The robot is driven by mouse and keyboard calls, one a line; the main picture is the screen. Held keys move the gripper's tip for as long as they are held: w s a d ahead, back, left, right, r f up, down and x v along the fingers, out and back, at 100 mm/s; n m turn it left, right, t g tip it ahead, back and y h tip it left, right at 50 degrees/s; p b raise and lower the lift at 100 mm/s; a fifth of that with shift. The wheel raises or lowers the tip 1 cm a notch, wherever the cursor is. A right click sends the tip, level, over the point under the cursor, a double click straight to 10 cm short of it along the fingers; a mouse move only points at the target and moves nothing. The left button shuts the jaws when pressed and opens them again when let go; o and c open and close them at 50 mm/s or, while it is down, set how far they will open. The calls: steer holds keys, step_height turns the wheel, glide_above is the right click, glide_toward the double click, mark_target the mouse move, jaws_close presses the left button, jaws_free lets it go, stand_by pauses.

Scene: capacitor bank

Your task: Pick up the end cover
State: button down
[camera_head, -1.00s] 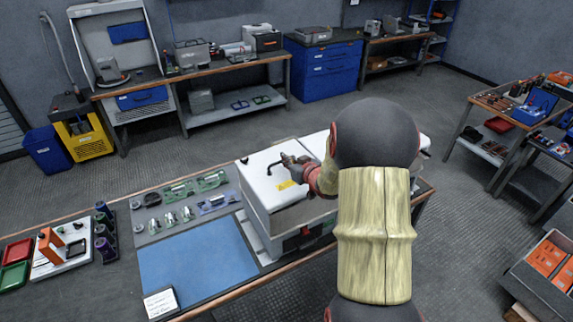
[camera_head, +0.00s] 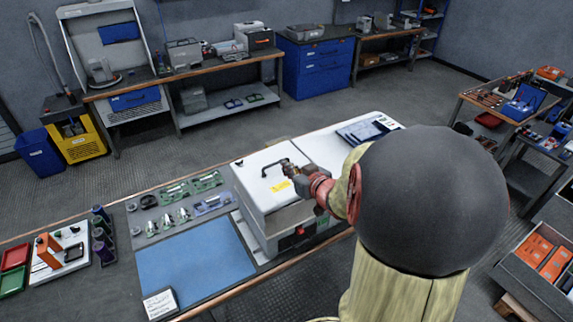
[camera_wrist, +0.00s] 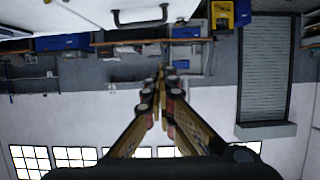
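A white box with a hinged-looking white lid (camera_head: 262,192), a black bar handle (camera_head: 273,168) and a yellow label stands on the front bench. I cannot tell for sure which part is the end cover. My gripper (camera_head: 288,164) is over the lid, close to the handle's right end. In the wrist view, which is upside down, my gripper (camera_wrist: 161,74) has its fingers converging to tips close together, with nothing seen between them. The handle (camera_wrist: 140,16) shows there near the top edge, apart from the fingers.
Left of the box lie a grey tray with several small metal and green parts (camera_head: 182,214), a blue mat (camera_head: 195,262) and a note block (camera_head: 160,303). A white panel with a dark tablet-like item (camera_head: 364,132) lies behind my arm. Red and green bins (camera_head: 14,270) stand far left.

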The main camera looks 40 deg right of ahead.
steer(key=c, duration=2.4)
jaws_free()
steer(key=o, duration=1.9)
steer(key=shift+s, duration=0.1)
